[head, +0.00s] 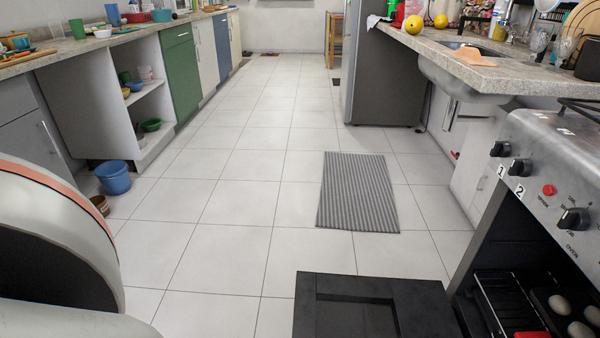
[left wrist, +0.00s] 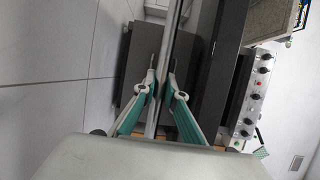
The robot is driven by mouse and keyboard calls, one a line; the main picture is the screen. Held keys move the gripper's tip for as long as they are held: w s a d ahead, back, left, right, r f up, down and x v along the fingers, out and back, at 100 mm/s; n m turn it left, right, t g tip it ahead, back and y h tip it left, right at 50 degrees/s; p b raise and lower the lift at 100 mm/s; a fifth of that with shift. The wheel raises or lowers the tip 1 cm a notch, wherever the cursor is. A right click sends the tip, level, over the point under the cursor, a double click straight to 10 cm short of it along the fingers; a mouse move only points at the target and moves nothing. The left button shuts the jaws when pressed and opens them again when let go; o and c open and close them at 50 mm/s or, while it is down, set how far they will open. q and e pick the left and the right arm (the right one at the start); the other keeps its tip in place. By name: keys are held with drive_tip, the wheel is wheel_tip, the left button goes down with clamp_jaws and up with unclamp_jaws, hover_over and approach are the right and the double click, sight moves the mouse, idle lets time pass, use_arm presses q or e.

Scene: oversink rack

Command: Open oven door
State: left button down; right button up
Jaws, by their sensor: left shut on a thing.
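The oven (head: 540,165) stands at the right in the head view, with a steel front panel and black knobs. Its dark door (head: 425,312) is swung down and open at the bottom of the view, inner side with a recessed panel facing up. Inside are a wire rack and a tray with pale egg-shaped items. In the left wrist view, my left gripper (left wrist: 158,92), with teal fingers, is shut around a long silver bar (left wrist: 172,35), which looks like the door handle. The oven knob panel (left wrist: 247,95) is to its right. My right gripper is in neither view.
A striped grey mat (head: 358,190) lies on the tiled floor. A blue bucket (head: 113,177) stands by the left cabinets. A fridge (head: 385,85) and a sink counter (head: 470,70) line the right.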

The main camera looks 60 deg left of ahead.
use_arm(q)
drive_tip(key=c, duration=2)
unclamp_jaws()
drive_tip(key=shift+a, duration=0.1)
drive_tip(key=shift+c, duration=0.2)
drive_tip(key=shift+s, duration=0.15)
drive_tip(key=v, duration=1.1)
drive_tip(key=shift+s, duration=0.35)
drive_tip(key=shift+a, duration=0.15)
